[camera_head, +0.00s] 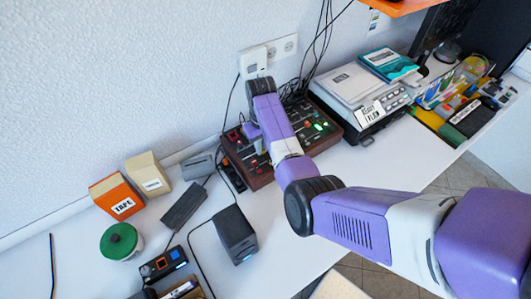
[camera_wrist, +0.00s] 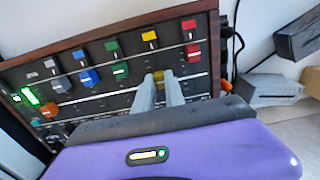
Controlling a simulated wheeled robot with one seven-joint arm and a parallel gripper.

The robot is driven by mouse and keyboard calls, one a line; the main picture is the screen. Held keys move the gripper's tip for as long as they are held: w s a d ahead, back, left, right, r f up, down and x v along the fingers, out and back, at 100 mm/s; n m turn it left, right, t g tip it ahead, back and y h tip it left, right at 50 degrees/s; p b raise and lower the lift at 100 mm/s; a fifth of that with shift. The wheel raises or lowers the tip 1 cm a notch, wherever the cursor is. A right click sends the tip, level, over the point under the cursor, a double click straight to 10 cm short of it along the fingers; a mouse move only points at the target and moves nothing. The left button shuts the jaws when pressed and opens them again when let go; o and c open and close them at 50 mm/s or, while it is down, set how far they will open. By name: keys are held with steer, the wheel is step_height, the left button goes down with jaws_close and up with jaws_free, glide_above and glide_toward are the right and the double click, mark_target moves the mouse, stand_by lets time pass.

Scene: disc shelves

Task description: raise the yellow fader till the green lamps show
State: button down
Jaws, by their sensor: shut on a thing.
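The control box (camera_head: 330,140) is a dark panel with a wooden frame on the white desk. In the wrist view, its panel (camera_wrist: 105,100) has coloured pieces in two rows: grey, blue, green, yellow and red. The yellow fader (camera_wrist: 158,74) is the lower yellow piece, mostly hidden between my fingers. My gripper (camera_wrist: 161,82) is shut on it. An upper yellow piece (camera_wrist: 150,36) sits in line with it near the frame. Green lamps (camera_wrist: 29,96) glow at the panel's left end; green light also shows in the head view (camera_head: 319,126). My arm covers part of the box.
A scale-like device (camera_head: 362,95) stands right of the box. A dark speaker-like block (camera_head: 236,234), an orange tape box (camera_head: 116,197) and a green-lidded jar (camera_head: 121,241) stand to the left. Cables run along the wall and desk. The desk in front of the box is clear.

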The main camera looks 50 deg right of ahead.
steer(key=shift+w, duration=0.1)
steer(key=c, duration=1.4)
jaws_free()
steer(key=shift+r, duration=3.9)
